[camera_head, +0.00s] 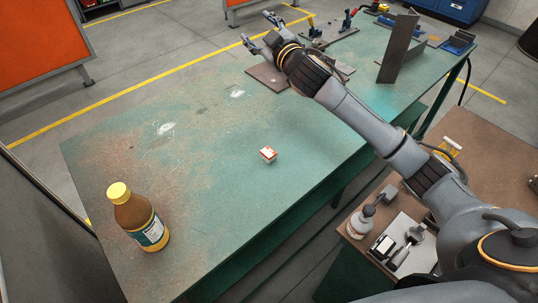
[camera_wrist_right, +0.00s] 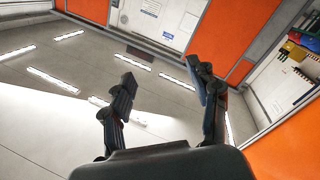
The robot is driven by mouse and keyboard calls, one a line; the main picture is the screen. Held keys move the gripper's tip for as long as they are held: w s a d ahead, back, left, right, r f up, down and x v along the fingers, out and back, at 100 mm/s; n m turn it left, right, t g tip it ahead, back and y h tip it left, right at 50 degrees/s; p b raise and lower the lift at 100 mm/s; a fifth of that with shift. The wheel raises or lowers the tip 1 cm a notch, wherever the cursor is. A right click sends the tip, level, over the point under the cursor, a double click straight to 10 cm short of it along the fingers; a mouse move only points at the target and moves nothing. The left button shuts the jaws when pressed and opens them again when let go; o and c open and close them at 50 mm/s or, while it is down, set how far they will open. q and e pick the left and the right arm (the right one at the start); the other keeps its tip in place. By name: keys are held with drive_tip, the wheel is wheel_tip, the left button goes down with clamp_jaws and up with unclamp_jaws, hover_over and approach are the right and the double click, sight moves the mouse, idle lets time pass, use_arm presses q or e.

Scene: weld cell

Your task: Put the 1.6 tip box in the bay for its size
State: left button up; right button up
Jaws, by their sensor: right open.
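A small white and orange box (camera_head: 268,154), which looks like the tip box, sits on the green table (camera_head: 215,185) near its front edge. Its print is too small to read. My right gripper (camera_head: 257,28) is raised over the far side of the table, well beyond the box. In the right wrist view my right gripper (camera_wrist_right: 162,92) is open with nothing between its fingers. My left gripper is in neither view. I cannot make out a bay marked by size.
A brown bottle with a yellow cap (camera_head: 138,215) stands at the table's left front. Metal plates (camera_head: 397,48) and clamps (camera_head: 312,30) are at the far end. The table's middle is clear.

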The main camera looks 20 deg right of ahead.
drive_tip(key=s+a+r+n+y, duration=0.3)
drive_tip(key=a+r+n+y, duration=0.15)
drive_tip(key=n+y, duration=0.2)
drive_tip(key=s+a+r+n+y, duration=0.35)
drive_tip(key=a+n+y, duration=0.25)
drive_tip(key=n, duration=0.2)
drive_tip(key=s+a+f+n+g+y+b, duration=0.2)
drive_tip(key=s+a+f+n+g+y, duration=0.15)
drive_tip(key=a+n+g, duration=0.4)
drive_tip(key=n+g+h+b, duration=0.1)
drive_tip(key=n+g+h, duration=0.75)
drive_tip(key=h, duration=0.85)
approach(269, 152)
drive_tip(key=shift+s+a+f+n+t+p, duration=0.1)
drive_tip(key=shift+a+f+n+t+p, duration=0.15)
drive_tip(key=shift+f, duration=0.35)
drive_tip(key=shift+s+a+f+n+t+p, duration=0.1)
drive_tip(key=shift+a+f, duration=0.25)
drive_tip(key=shift+f, duration=0.3)
drive_tip(key=x, duration=0.4)
drive_tip(key=p+x, duration=0.1)
drive_tip(key=x, duration=0.1)
drive_tip(key=shift+w+d+f, duration=0.2)
drive_tip(key=shift+w+d, duration=0.1)
drive_tip(key=shift+d, duration=0.05)
clamp_jaws()
